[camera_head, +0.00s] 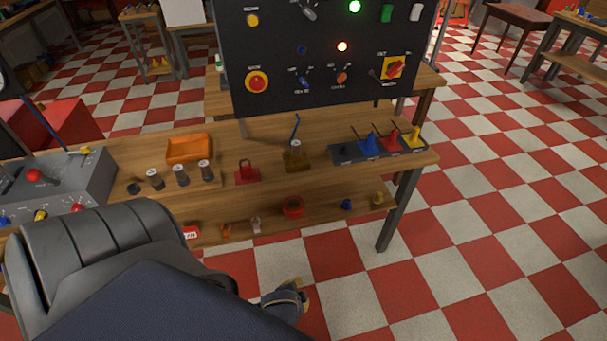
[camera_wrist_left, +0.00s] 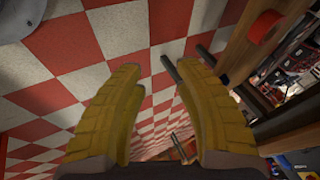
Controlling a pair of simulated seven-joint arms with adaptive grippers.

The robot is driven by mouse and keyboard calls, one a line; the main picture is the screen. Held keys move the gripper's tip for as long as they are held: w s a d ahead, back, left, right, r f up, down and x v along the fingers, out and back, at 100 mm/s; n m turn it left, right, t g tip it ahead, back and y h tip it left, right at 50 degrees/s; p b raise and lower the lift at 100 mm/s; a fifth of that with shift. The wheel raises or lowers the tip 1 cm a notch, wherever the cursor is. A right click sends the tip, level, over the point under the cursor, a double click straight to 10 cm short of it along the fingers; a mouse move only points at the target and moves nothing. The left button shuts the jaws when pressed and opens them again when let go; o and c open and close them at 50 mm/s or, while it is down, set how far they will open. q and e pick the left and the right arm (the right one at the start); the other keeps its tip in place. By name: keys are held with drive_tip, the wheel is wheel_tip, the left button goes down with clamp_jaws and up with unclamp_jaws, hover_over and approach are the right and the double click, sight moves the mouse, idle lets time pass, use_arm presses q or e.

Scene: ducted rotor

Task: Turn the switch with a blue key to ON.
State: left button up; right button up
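A black upright panel (camera_head: 325,20) stands at the back of the wooden bench. On its lower middle is a switch with a blue key (camera_head: 304,82); its labels are too small to read. An orange-keyed switch (camera_head: 342,78) is just right of it. My left gripper (camera_head: 296,292) is low in front of the bench, well below and apart from the panel. In the left wrist view its two yellow fingers (camera_wrist_left: 160,110) are spread with nothing held between them. The blue-key switch does not show in the left wrist view. My right gripper is in neither view.
The bench top (camera_head: 225,212) carries an orange tray (camera_head: 189,148), a red padlock-like piece (camera_head: 246,172), a red ring (camera_head: 293,206) and blue, red and yellow cones. A grey control box (camera_head: 60,190) stands left.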

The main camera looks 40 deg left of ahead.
use_arm(q)
drive_tip(key=w+d+r+n+t+h, duration=0.35)
drive_tip(key=w+r, duration=0.55)
drive_tip(key=r, duration=0.4)
drive_tip(key=w+d+r+n+t+h, duration=0.25)
drive_tip(key=w+r+n+t, duration=0.2)
drive_tip(key=w+r, duration=0.65)
drive_tip(key=w+a+r+n+t+y, duration=0.25)
drive_tip(key=r+n+t, duration=0.25)
drive_tip(key=r+n, duration=0.5)
drive_tip(key=w+a+r+n+t+y, duration=0.1)
drive_tip(key=w+a+r+n+t, duration=0.4)
drive_tip(key=r, duration=0.8)
drive_tip(key=a+r+n+g+y, duration=0.4)
drive_tip(key=a+n+y, duration=0.7)
drive_tip(key=n, duration=0.8)
drive_tip(key=n+g+y, duration=0.4)
drive_tip(key=n+g, duration=0.5)
drive_tip(key=n, duration=1)
approach(304, 84)
drive_tip(key=x, duration=1.1)
drive_tip(key=shift+w+a, duration=0.1)
